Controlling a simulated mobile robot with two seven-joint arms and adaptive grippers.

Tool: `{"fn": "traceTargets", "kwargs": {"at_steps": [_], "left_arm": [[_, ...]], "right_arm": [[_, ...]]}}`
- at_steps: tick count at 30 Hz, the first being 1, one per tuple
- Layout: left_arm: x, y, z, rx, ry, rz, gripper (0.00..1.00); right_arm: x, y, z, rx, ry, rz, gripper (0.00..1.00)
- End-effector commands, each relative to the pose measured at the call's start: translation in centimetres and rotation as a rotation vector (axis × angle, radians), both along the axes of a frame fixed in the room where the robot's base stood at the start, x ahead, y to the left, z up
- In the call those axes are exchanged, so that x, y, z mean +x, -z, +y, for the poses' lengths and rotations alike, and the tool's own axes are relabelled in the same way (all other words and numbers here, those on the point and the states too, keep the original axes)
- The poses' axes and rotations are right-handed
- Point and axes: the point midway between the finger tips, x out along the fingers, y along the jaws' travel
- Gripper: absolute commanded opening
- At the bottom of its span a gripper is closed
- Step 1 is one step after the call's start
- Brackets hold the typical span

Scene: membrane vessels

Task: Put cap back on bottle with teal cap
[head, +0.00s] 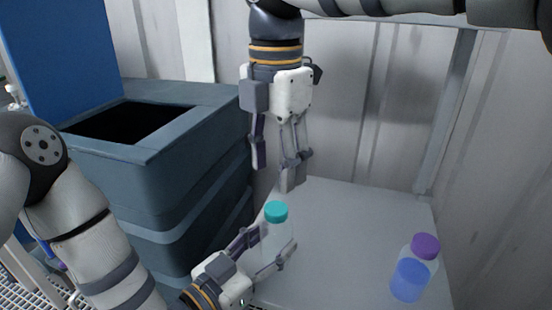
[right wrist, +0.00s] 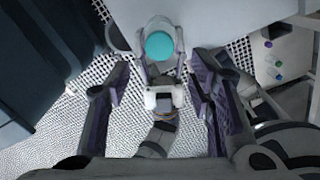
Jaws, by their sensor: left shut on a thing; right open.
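My left gripper (head: 268,260) is shut on the bottle's body from the lower left. My right gripper (head: 274,178) points down above the teal cap, open and empty, apart from it. In the right wrist view the teal cap (right wrist: 159,46) shows from above, beyond and between the open fingers of my right gripper (right wrist: 160,85).
A second bottle with a purple cap (head: 425,246) and blue contents (head: 410,280) stands at the table's right. A dark blue-grey bin (head: 190,160) with an open top is left of the table (head: 350,215). Corrugated walls stand behind. The table's middle is clear.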

Motion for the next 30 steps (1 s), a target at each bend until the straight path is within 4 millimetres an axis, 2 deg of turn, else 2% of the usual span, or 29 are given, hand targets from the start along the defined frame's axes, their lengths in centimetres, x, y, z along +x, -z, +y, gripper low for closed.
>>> {"fn": "traceTargets", "kwargs": {"at_steps": [4,14,24,30], "left_arm": [[0.0,0.0,0.0,0.0,0.0,0.0,0.0],[0.0,0.0,0.0,0.0,0.0,0.0,0.0],[0.0,0.0,0.0,0.0,0.0,0.0,0.0],[0.0,0.0,0.0,0.0,0.0,0.0,0.0]], "right_arm": [[0.1,-0.1,-0.1,0.003,-0.08,-0.004,0.48],[0.1,0.4,-0.1,0.002,-0.079,-0.002,0.48],[0.1,5.9,-0.1,0.002,-0.077,-0.001,0.48],[0.1,7.7,0.0,0.002,-0.077,-0.003,0.48]]}}
